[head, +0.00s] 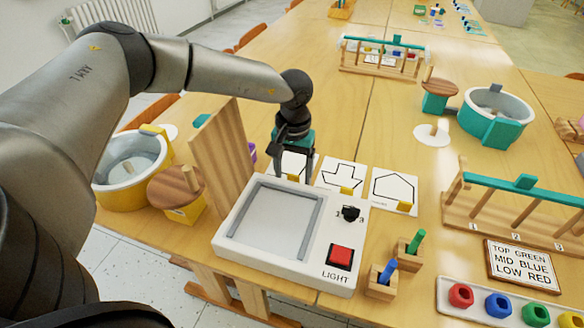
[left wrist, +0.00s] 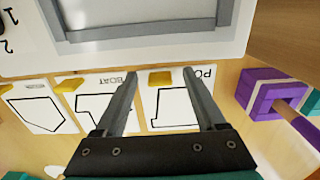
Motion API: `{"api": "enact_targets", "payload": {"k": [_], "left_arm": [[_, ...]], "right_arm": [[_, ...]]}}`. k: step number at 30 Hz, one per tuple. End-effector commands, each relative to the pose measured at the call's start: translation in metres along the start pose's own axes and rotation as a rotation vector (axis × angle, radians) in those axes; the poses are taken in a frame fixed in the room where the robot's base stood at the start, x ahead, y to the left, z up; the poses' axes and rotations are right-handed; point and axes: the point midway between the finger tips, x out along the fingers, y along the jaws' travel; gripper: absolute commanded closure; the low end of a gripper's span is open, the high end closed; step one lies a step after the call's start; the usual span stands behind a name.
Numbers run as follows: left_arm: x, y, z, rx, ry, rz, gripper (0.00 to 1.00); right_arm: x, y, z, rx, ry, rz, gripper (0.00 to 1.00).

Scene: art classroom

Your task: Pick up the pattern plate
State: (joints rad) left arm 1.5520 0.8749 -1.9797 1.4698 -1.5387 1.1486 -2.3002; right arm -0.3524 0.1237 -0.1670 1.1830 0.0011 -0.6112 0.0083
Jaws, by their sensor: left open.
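Three white pattern plates with black outlines and yellow grip blocks lie in a row behind the light box. The house plate (head: 395,188) is at the right, the boat plate (head: 343,176) is in the middle, and a plate lettered "PO..." (left wrist: 178,112) is at the end nearest my arm. My left gripper (head: 294,174) is open and points down over that last plate, hiding much of it in the head view. In the left wrist view, its fingertips (left wrist: 160,76) lie either side of that plate's yellow block (left wrist: 161,79). I cannot tell whether they touch it. My right gripper is not in view.
The light box (head: 229,239) has a dial and red button. A wooden board (head: 214,158) stands upright left of the gripper, with a yellow tub (head: 111,191) beyond. Blocks with pegs (head: 380,285), a rack (head: 455,210) and a bead tray (head: 450,309) are right.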

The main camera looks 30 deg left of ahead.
Motion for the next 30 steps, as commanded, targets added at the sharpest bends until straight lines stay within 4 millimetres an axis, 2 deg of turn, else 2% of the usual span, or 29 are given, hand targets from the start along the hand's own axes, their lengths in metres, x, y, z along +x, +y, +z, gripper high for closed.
{"api": "enact_targets", "payload": {"k": [2, 20, 30], "left_arm": [[0.0000, 0.0000, 0.0001, 0.000, 0.000, 0.000, 0.31], [0.0000, -0.0002, 0.0001, -0.001, 0.000, 0.000, 0.98], [-0.0001, -0.0002, 0.0000, -0.001, 0.000, 0.000, 1.00]], "right_arm": [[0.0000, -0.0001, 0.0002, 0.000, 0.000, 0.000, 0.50], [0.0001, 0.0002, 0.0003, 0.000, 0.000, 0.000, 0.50], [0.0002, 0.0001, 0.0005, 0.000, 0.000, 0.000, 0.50]]}}
